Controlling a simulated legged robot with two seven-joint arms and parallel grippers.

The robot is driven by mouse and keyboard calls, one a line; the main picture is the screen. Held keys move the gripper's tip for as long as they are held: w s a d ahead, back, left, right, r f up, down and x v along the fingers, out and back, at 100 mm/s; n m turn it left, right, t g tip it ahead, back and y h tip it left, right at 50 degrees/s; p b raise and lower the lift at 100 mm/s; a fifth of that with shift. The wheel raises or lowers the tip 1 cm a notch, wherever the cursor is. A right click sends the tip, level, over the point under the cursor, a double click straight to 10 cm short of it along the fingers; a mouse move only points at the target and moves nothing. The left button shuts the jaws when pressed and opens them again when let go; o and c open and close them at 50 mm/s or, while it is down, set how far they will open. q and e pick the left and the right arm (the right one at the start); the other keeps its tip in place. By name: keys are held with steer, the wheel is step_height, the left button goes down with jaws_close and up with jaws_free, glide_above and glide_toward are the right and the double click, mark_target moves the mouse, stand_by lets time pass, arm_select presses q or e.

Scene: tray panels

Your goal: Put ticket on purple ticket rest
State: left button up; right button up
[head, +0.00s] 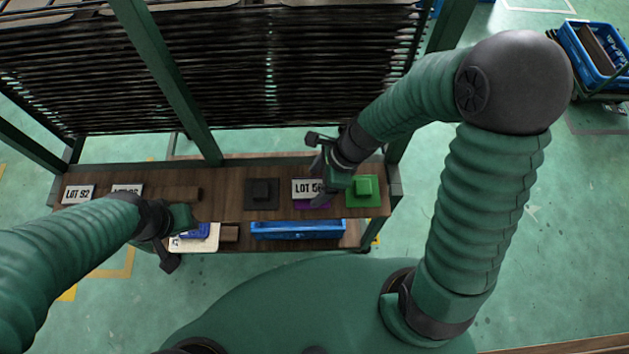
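A white ticket (304,188) marked "LOT 5" and a partly covered character is at the purple ticket rest (313,206), right of centre on the wooden bench. Purple shows along the ticket's lower edge. Whether the ticket rests on it or is held just above is unclear. My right gripper (321,186) is at the ticket's right end and covers part of it. Its fingertips are too small and dark to show whether they grip. My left gripper (184,230) is at the bench's front left, by a white and blue item; its fingers are mostly hidden.
A black rest (262,193) and a green rest (362,191) flank the purple one. Tickets "LOT 92" (78,194) and another (127,190) sit left, beside a brown block (183,194). A blue crate (298,229) is below in front. A slatted rack (270,70) stands behind.

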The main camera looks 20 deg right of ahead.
mark_target(321, 186)
steer(key=shift+d, duration=0.1)
steer(key=shift+a, duration=0.2)
steer(key=shift+a+r, duration=0.2)
steer(key=shift+r, duration=0.15)
steer(key=p+v, duration=0.1)
steer(key=v, duration=0.1)
steer(key=p+v, duration=0.1)
steer(key=v, duration=0.2)
steer(key=shift+w+a+r, duration=0.1)
steer(key=shift+a+r, duration=0.1)
steer(key=shift+r, duration=0.05)
steer(key=s+d+r+n+h, duration=0.1)
steer(key=d+n+h, duration=0.1)
steer(key=n, duration=0.8)
steer(key=s+d+r+n+t+h+p, duration=0.1)
steer(key=d+n, duration=0.3)
steer(key=n, duration=0.7)
steer(key=shift+s+d+r+h, duration=0.15)
steer(key=shift+s+r+h, duration=0.5)
steer(key=shift+h, duration=0.05)
steer(key=shift+c, duration=0.4)
